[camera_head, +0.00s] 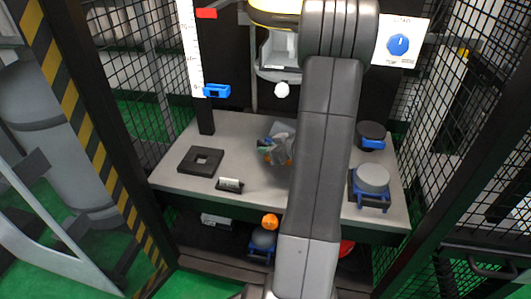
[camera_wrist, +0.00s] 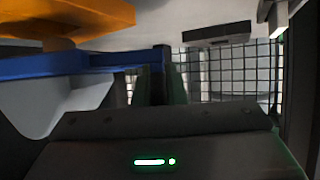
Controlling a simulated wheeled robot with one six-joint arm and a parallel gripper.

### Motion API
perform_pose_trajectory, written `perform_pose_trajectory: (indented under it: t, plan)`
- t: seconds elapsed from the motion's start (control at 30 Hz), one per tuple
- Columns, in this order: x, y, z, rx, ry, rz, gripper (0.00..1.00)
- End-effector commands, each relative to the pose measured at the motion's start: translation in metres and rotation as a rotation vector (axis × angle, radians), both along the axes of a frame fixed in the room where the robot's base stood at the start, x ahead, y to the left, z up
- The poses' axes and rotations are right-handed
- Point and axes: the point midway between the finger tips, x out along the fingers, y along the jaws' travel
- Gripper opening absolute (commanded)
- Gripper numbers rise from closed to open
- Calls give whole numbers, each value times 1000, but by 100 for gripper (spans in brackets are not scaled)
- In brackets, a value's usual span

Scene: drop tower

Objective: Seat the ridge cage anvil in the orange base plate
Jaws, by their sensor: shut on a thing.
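My gripper (camera_head: 279,137) is low over the middle of the table, partly hidden behind my own arm. In the wrist view its dark body fills the bottom. It is shut on a blue and orange piece, which I take to be the ridge cage anvil (camera_wrist: 85,65): a blue bar runs close to the gripper, with a broad orange part above it. Only small blue and orange bits of it show in the head view. I cannot make out the orange base plate apart from these bits, nor tell whether the anvil touches anything below.
A black plate with a square hole (camera_head: 183,164) and a small block (camera_head: 229,184) lie left. A grey disc on a blue holder (camera_head: 372,178) and a dark disc (camera_head: 371,130) stand right. A white ball (camera_head: 281,90) hangs above. Mesh fences flank the table (camera_head: 255,197).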

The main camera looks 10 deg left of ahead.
Motion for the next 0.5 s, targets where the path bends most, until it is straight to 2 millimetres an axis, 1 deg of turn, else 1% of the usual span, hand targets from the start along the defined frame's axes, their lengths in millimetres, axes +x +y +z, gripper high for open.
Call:
perform_pose_trajectory:
  t: [0.13,0.2,0.5]
  plan:
    - [12,0,0,0,-6,2,0]
    - [10,0,-9,1,-4,1,0]
    - [10,0,-24,1,-6,2,0]
